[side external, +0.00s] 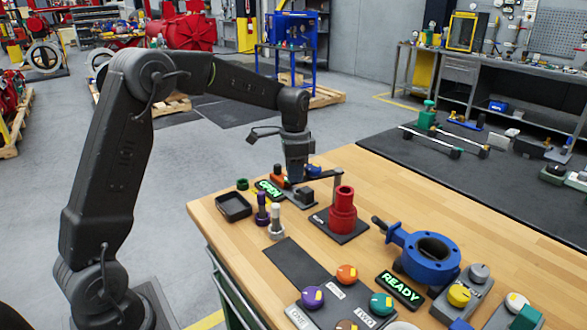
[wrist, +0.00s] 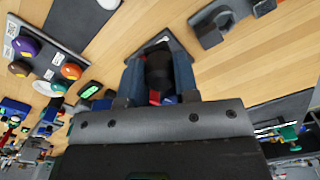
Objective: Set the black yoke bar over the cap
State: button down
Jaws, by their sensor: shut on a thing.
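My gripper (side external: 297,180) points down above the back of the wooden table, left of the red stepped cylinder. In the wrist view its two fingers (wrist: 159,80) are closed on a black piece, which I take to be the black yoke bar (wrist: 160,68). In the side view a thin dark bar shows at the fingertips, and its exact outline is unclear. Which part is the cap I cannot tell. The held piece appears apart from the red cylinder.
A dark block (side external: 303,197) sits below the gripper, near a green OPEN sign (side external: 268,190). Purple and silver pegs (side external: 276,220) and a black tray (side external: 234,207) stand at left. A blue valve body (side external: 430,257) and a button panel (side external: 340,300) lie in front.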

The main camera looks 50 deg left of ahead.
jog(key=w+d+n, duration=0.3)
jog(key=d+n, duration=0.4)
jog(key=w+d+n, duration=0.3)
jog(key=d+n, duration=0.4)
jog(key=n, duration=0.1)
dwell(0.3)
jog(key=shift+d, duration=0.1)
jog(key=c, duration=0.9)
grip_release()
jog(key=shift+o, duration=0.2)
notch_tip(320, 180, up, 14)
